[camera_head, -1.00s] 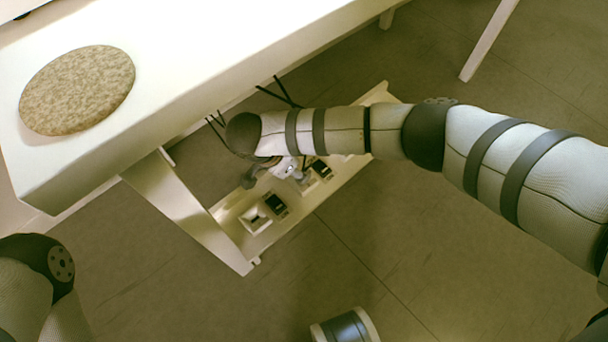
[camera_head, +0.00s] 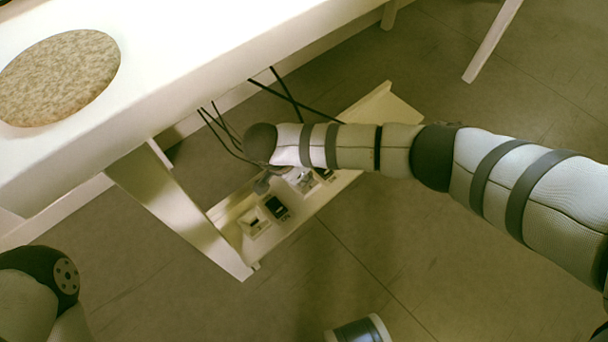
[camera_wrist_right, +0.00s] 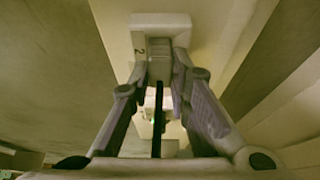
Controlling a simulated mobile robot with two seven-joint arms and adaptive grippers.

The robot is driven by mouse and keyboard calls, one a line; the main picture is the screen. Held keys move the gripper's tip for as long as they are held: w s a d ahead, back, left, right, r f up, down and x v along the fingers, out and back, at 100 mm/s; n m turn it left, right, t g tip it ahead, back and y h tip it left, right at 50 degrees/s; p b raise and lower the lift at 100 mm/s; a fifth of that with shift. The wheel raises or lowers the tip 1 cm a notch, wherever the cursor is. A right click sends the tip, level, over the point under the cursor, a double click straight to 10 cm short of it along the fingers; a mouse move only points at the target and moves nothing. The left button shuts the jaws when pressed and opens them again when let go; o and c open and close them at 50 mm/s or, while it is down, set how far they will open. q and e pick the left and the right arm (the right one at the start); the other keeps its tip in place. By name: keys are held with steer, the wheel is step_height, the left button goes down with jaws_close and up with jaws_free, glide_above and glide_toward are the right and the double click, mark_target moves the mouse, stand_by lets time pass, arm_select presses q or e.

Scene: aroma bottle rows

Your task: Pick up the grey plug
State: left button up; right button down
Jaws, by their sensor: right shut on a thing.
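The grey plug (camera_wrist_right: 159,50) is at the top middle of the right wrist view, against a white block marked "2" (camera_wrist_right: 138,48). A black cable (camera_wrist_right: 158,118) runs from it toward the camera. My right gripper (camera_wrist_right: 159,72) is shut on the plug, one finger on each side. I cannot tell whether the plug is seated in the block or clear of it. In the head view my right gripper (camera_head: 263,184) is small, low beside the shelf under the table, and my wrist hides the plug. My left gripper is out of view.
The low shelf (camera_head: 292,218) holds several sockets, including a white one with a dark part (camera_head: 253,222) and a dark one (camera_head: 277,207). Black cables (camera_head: 290,98) hang from the white table (camera_head: 170,75). A table leg (camera_head: 178,210) stands left of the shelf. Floor to the right is open.

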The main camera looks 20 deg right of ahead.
step_height(320, 180, up, 3)
steer(key=shift+w+r+p, duration=0.1)
steer(key=shift+p, duration=0.6)
arm_select(q)
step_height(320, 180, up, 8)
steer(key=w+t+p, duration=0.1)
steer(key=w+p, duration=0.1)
steer(key=p, duration=0.6)
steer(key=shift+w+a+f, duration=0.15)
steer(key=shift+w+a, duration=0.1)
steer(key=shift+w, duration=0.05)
arm_select(e)
steer(key=s+a+r, duration=0.2)
steer(key=s+r, duration=0.7)
steer(key=s, duration=0.5)
steer(key=shift+a+r, duration=0.25)
steer(key=shift+r, duration=0.1)
